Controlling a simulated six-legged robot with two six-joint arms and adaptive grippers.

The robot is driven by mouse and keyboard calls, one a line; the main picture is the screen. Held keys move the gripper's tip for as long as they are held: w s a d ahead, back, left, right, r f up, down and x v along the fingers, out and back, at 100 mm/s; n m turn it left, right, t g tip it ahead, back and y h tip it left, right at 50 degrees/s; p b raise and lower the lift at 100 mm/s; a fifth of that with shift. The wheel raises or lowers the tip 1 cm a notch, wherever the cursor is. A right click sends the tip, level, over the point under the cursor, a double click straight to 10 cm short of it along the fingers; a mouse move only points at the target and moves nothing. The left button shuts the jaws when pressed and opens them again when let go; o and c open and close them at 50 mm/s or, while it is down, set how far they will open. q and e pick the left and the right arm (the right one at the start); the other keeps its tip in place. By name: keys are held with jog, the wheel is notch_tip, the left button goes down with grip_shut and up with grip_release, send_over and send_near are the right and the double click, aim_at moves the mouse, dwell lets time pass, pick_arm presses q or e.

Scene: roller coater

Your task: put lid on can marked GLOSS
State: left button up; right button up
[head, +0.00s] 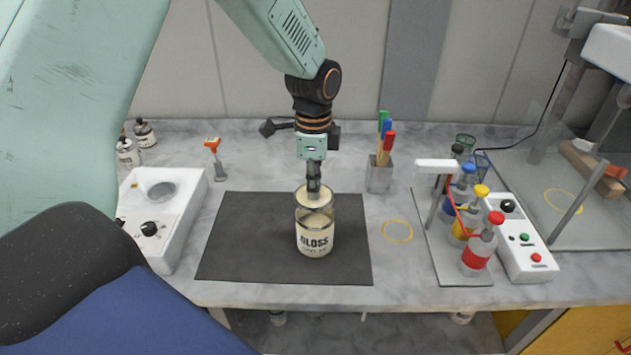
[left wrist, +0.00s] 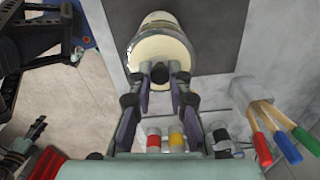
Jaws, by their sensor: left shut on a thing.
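The can marked GLOSS (head: 314,232) stands upright on the dark mat (head: 245,240), its label facing me. A round cream lid (head: 309,197) is at the can's mouth; it also shows as a pale disc with a dark knob in the left wrist view (left wrist: 152,50). My left gripper (head: 313,186) points down over the can and is shut on the lid's knob, which shows between the fingertips (left wrist: 158,73) in the left wrist view. I cannot tell whether the lid is fully seated on the rim.
A white device (head: 165,210) stands left of the mat. A pen holder (head: 379,175) stands behind right. Coloured-cap bottles (head: 476,250) and a control box (head: 520,235) stand at right. The bench around the yellow ring (head: 397,231) is clear.

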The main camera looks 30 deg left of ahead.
pick_arm(q)
jog(key=f+b, duration=0.2)
jog(key=shift+w+d+f, duration=0.15)
jog(key=shift+w+f, duration=0.05)
jog(key=shift+f, duration=0.1)
jog(key=shift+s+f, duration=0.2)
jog(key=shift+f, duration=0.5)
jog(key=shift+w+f, duration=0.1)
jog(key=shift+f, duration=0.1)
pick_arm(e)
notch_tip(320, 180, down, 3)
jog(key=shift+f, duration=0.1)
pick_arm(q)
jog(key=shift+w, duration=0.1)
pick_arm(e)
jog(key=shift+w, duration=0.1)
pick_arm(q)
jog(key=shift+s+r, duration=0.1)
jog(key=shift+s, duration=0.1)
jog(key=shift+w, duration=0.2)
pick_arm(e)
jog(key=shift+r, duration=0.35)
pick_arm(q)
jog(key=shift+s, duration=0.1)
pick_arm(e)
jog(key=shift+r, duration=0.1)
pick_arm(q)
jog(key=shift+p, duration=0.55)
pick_arm(e)
jog(key=shift+r, duration=0.3)
